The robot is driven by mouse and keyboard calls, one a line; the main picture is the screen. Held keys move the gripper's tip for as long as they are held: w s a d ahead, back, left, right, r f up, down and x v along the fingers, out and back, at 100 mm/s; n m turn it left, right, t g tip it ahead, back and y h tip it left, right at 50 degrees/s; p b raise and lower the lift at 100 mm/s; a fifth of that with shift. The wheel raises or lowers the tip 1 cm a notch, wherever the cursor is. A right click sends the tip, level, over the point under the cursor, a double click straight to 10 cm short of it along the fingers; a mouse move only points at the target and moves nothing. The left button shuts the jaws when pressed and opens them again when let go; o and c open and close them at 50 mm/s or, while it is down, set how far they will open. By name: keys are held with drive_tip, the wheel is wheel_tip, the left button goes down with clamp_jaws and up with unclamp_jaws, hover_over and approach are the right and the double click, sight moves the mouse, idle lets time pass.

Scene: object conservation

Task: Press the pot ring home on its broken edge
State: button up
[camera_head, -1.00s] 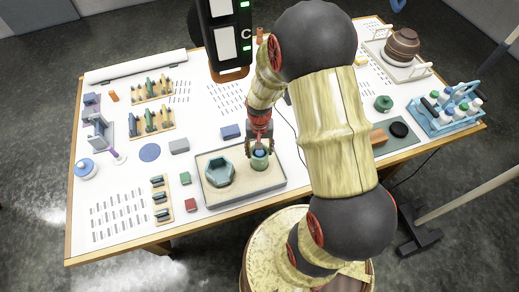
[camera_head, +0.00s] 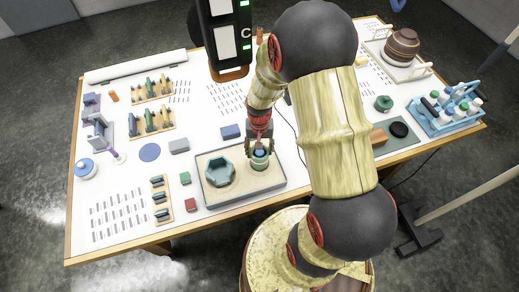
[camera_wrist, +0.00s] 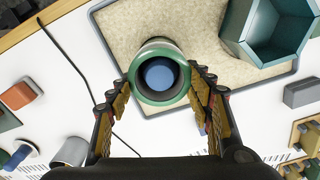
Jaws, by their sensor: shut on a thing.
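The pot ring (camera_wrist: 158,98) is a green round ring, held between the two fingers of my gripper (camera_wrist: 160,88) in the wrist view. A blue round shape (camera_wrist: 159,74) shows through its opening. Below the ring stands the pale green pot (camera_head: 260,164), upright in the right half of a sand-coloured tray (camera_head: 234,201). In the head view my gripper (camera_head: 260,150) is directly over the pot, and the fingers cover part of its top. The broken edge is hidden, and I cannot tell whether the ring touches it all round.
A hollow blue-green hexagonal vessel (camera_head: 219,173) stands in the tray's left half, close to my gripper. A dark cable (camera_wrist: 68,60) runs across the table.

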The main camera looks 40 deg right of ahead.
drive_tip(key=shift+f, duration=0.1)
drive_tip(key=o, duration=1.3)
drive_tip(key=shift+c, duration=0.2)
drive_tip(key=shift+r, duration=0.2)
wheel_tip(320, 180, up, 12)
drive_tip(key=shift+f, duration=0.15)
